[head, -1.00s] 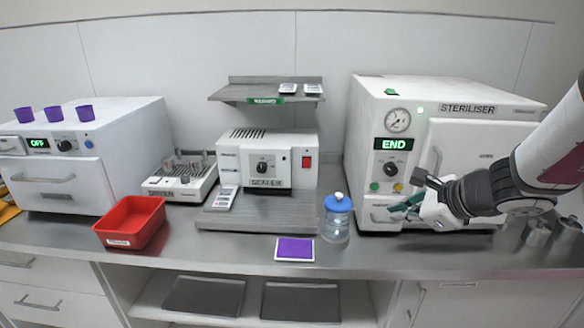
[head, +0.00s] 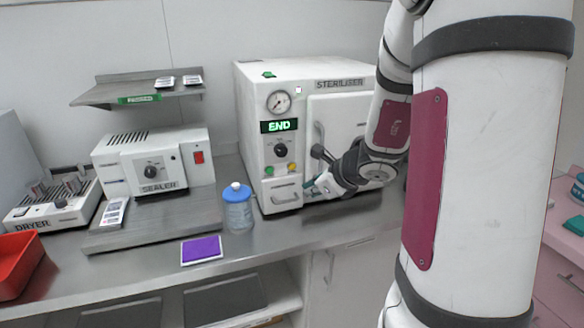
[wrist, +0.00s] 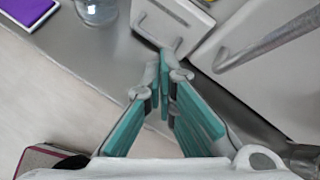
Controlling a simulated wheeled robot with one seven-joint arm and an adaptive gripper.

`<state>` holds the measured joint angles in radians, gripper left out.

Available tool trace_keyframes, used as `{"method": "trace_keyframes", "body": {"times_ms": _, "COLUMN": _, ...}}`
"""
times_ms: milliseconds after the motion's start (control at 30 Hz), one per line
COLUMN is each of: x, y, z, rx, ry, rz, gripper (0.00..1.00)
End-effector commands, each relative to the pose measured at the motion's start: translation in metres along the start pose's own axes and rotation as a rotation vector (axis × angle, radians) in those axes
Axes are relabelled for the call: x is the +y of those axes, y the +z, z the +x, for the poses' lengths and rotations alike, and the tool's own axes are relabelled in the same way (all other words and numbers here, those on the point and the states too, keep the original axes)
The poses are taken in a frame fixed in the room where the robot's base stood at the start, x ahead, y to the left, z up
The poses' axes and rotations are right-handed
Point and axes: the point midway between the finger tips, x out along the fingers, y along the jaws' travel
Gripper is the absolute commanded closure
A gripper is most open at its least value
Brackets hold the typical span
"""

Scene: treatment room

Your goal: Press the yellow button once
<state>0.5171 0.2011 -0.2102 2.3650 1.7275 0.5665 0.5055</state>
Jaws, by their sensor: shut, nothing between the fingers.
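The yellow button (head: 292,168) is a small round knob on the steriliser's (head: 262,100) front panel. It sits right of a green button (head: 268,171) and below a black dial (head: 281,151). The steriliser's display (head: 279,126) reads END. My gripper (head: 313,188) is shut and empty, with teal finger pads, right of and below the yellow button and apart from it. In the wrist view my gripper (wrist: 164,72) points toward the steriliser's small lower handle (wrist: 158,38).
The steriliser's door handle (head: 319,138) stands out close to my gripper. A blue-lidded jar (head: 238,214) stands left of the steriliser, with a purple pad (head: 201,249) in front. The sealer (head: 160,165) is farther left. The counter's front strip right of the jar is clear.

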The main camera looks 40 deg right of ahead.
Motion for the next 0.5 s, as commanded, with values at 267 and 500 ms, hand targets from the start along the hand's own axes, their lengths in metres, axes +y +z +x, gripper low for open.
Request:
{"method": "trace_keyframes", "body": {"times_ms": 267, "x": -0.018, "y": 0.019, "z": 0.025, "rx": -0.001, "ry": 0.001, "rz": -0.001, "gripper": 1.0}}
{"method": "trace_keyframes", "body": {"times_ms": 500, "x": -0.032, "y": 0.033, "z": 0.045, "rx": -0.001, "ry": 0.001, "rz": -0.003, "gripper": 1.0}}
